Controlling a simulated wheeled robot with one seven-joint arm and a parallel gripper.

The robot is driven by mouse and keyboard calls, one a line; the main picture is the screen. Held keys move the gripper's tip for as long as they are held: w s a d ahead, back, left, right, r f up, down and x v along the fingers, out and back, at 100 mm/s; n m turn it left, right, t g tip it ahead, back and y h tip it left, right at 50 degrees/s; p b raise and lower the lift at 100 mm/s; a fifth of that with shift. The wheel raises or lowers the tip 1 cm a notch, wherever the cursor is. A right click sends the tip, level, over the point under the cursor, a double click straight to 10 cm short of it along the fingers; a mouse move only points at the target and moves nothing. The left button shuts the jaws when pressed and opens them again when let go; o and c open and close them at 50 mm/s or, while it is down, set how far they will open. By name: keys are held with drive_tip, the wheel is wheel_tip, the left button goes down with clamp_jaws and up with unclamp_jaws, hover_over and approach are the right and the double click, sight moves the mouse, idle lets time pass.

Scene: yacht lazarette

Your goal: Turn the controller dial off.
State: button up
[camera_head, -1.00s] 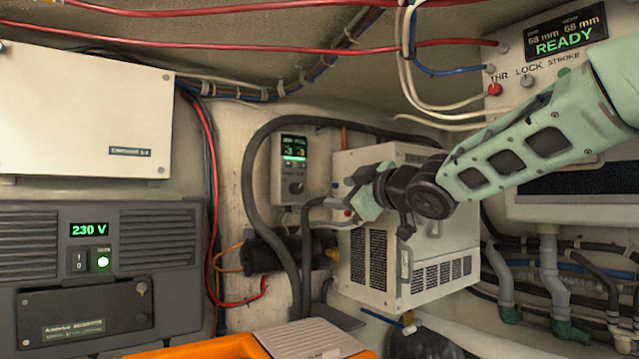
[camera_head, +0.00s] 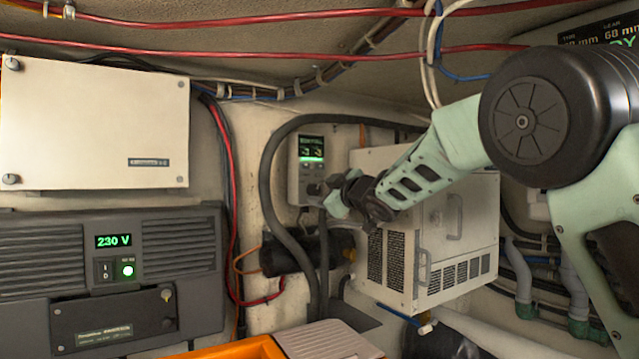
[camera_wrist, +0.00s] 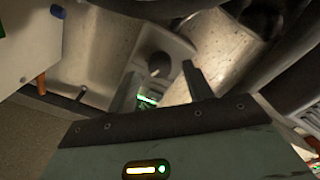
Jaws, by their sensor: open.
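The controller (camera_head: 311,153) is a small light grey box on the back wall with a lit green display. Its dark round dial (camera_head: 314,188) sits below the display, close to my gripper (camera_head: 333,202) in the head view. In the wrist view the dial (camera_wrist: 158,63) shows just beyond and between the two fingertips of my gripper (camera_wrist: 161,70). The gripper is open and empty. The green display (camera_wrist: 147,99) shows between the fingers. I cannot tell whether a finger touches the dial, nor read its setting.
A thick black hose (camera_head: 270,190) loops around the controller. A beige vented unit (camera_head: 455,245) stands right of it, behind my arm. A dark 230 V panel (camera_head: 180,235) and a white box (camera_head: 90,120) are at left. An orange case (camera_head: 235,348) lies below.

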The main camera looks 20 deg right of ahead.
sight(314, 190)
drive_tip(key=shift+p+x, duration=0.35)
drive_tip(key=shift+x, duration=0.8)
drive_tip(key=c, duration=1)
